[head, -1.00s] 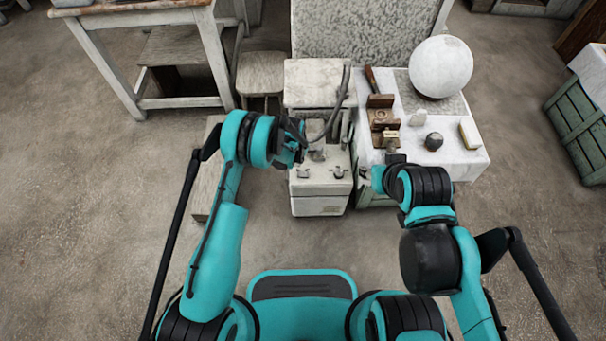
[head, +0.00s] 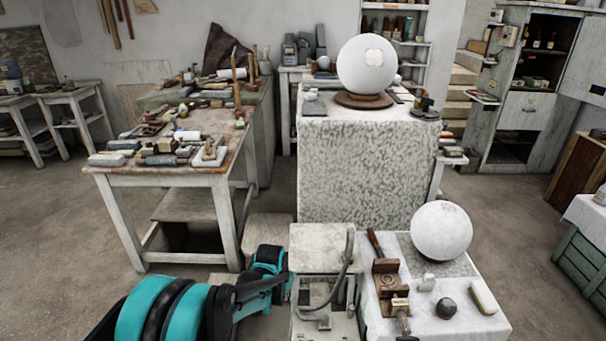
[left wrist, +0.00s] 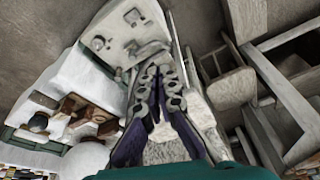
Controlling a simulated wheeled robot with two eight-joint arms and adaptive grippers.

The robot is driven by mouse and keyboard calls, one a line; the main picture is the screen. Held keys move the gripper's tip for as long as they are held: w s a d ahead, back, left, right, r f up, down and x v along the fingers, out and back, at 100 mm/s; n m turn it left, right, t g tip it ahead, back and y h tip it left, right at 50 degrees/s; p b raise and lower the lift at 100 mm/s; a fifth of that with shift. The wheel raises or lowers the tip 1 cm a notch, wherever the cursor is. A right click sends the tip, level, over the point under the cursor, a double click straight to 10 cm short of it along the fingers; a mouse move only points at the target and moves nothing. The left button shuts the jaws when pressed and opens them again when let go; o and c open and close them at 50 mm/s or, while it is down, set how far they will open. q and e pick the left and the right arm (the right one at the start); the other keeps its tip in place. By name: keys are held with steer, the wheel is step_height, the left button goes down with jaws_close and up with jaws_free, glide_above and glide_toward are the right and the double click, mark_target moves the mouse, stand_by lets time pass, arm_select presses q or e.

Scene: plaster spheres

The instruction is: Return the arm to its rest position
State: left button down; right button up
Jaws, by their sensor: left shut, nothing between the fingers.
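My left arm (head: 165,312) enters the head view at the bottom left and reaches right. Its end lies close by the left side of a white box-like unit with a grey hose (head: 349,262); the head view does not show the fingertips clearly. In the left wrist view my left gripper (left wrist: 160,75) is shut, its fingers together and empty. The unit's pale panel with knobs (left wrist: 122,38) shows beyond the fingertips; I cannot tell any contact. My right gripper is not clearly visible.
Right of the unit, a white-clothed table (head: 480,324) bears a white sphere (head: 442,231), a wooden clamp (head: 386,280) and small blocks. A larger sphere (head: 366,64) stands on a speckled pedestal (head: 350,170) behind. A cluttered workbench (head: 172,181) is at left. Open floor (head: 60,260) lies at far left.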

arm_select(q)
steer(key=s+a+r+n+t, duration=0.1)
steer(key=s+a+r, duration=0.2)
steer(key=s+r, duration=0.35)
steer(key=s+a+r+n+t, duration=0.1)
steer(key=s+a+r, duration=0.35)
steer(key=r, duration=0.35)
steer(key=s+a+r+n+t, duration=0.1)
steer(key=s+a, duration=0.1)
steer(key=s, duration=0.6)
steer(key=s+a+n+t+y, duration=0.1)
steer(key=s+a, duration=0.1)
steer(key=s, duration=0.6)
steer(key=shift+r, duration=0.4)
